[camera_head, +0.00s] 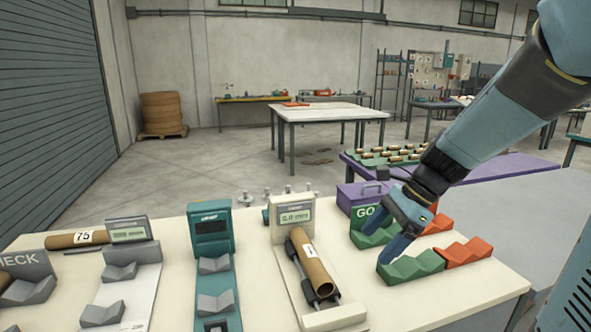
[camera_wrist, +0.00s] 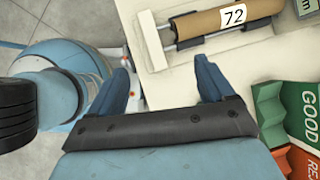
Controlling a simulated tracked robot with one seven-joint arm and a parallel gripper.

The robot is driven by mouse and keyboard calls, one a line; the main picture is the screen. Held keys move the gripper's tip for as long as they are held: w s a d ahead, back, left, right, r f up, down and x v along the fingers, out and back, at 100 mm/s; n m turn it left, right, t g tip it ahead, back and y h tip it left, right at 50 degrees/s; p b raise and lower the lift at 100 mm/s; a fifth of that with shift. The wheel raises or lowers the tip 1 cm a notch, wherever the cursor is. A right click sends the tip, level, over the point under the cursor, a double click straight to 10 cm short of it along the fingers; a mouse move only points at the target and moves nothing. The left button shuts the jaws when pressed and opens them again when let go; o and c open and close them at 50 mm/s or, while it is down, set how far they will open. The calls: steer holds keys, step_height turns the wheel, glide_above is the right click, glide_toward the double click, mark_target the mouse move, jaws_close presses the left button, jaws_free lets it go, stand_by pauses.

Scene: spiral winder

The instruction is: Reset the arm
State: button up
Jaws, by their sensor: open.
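My arm comes in from the upper right in the head view. My gripper (camera_head: 393,232) points down over the green cradles (camera_head: 412,266) at the right of the table. In the wrist view my gripper (camera_wrist: 165,88) shows two blue fingers spread wide with nothing between them. A brown cardboard tube (camera_head: 312,264) lies on the rollers of a white gauge (camera_head: 335,316) reading about 0.0 mm, left of the gripper. In the wrist view this tube (camera_wrist: 255,12) bears the label 72 and lies beyond the fingers, apart from them.
Red cradles (camera_head: 468,251) stand right of the green ones. A teal device (camera_head: 210,232), a grey-white device (camera_head: 128,231) and a tube marked 75 (camera_head: 66,240) stand left. A purple table (camera_head: 500,170) with several tubes is behind. Bare tabletop (camera_head: 400,305) lies in front.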

steer(key=s+d+r+n+t+h, duration=0.5)
steer(key=s+r+n, duration=0.3)
steer(key=n, duration=0.8)
steer(key=shift+s+d+r+t+h, duration=0.4)
steer(key=shift+s+h, duration=0.3)
steer(key=shift+s, duration=0.45)
